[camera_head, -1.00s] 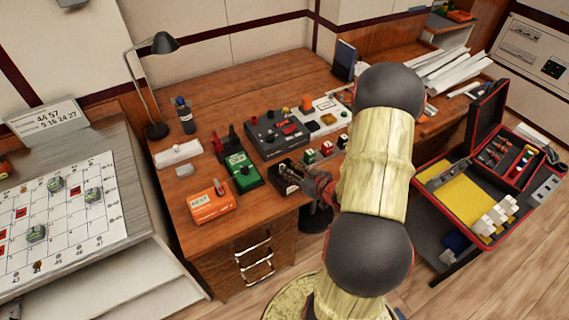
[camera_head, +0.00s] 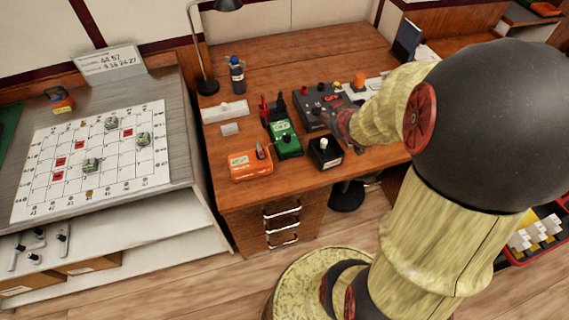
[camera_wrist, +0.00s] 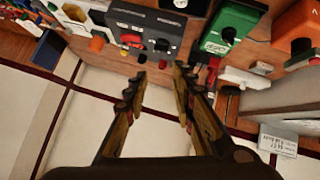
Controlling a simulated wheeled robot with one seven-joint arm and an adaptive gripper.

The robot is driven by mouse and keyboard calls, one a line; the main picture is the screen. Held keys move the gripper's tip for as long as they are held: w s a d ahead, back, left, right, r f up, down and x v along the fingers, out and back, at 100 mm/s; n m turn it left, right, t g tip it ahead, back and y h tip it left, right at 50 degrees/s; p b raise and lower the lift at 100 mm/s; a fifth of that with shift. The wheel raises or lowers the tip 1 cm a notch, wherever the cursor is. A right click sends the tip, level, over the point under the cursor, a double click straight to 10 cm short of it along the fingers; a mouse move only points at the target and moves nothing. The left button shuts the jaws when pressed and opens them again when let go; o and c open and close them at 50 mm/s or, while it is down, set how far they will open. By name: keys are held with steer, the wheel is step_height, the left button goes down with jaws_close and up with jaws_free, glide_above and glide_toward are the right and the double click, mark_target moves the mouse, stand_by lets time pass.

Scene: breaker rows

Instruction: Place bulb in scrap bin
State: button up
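My gripper (camera_wrist: 162,72) is open in the wrist view, with an empty gap between its two fingers. In the head view my gripper (camera_head: 343,124) reaches over the desk beside the grey box with knobs (camera_head: 322,104); its fingers are hard to make out there. That grey box also shows in the wrist view (camera_wrist: 145,22), beyond the fingertips. I cannot pick out a bulb for certain in either view. No container is clearly recognisable as the scrap bin.
A green meter (camera_head: 284,138) and an orange meter (camera_head: 250,164) stand on the desk (camera_head: 290,48), left of the black box. A lamp (camera_head: 205,84) and bottle (camera_head: 237,75) stand behind. A gridded board (camera_head: 95,160) lies on the left bench. The desk's back is clear.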

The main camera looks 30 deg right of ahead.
steer(key=s+a+r+g, duration=0.1)
steer(key=s+a+r, duration=0.2)
steer(key=a+r, duration=0.8)
steer(key=s+a+r+g+y, duration=0.2)
steer(key=s+a+r+y, duration=0.1)
steer(key=s+a, duration=1)
steer(key=a+y, duration=0.1)
steer(key=a, duration=0.3)
steer(key=shift+s+a, duration=0.15)
steer(key=shift+s, duration=0.05)
steer(key=shift+r, duration=0.1)
steer(key=shift+c, duration=0.4)
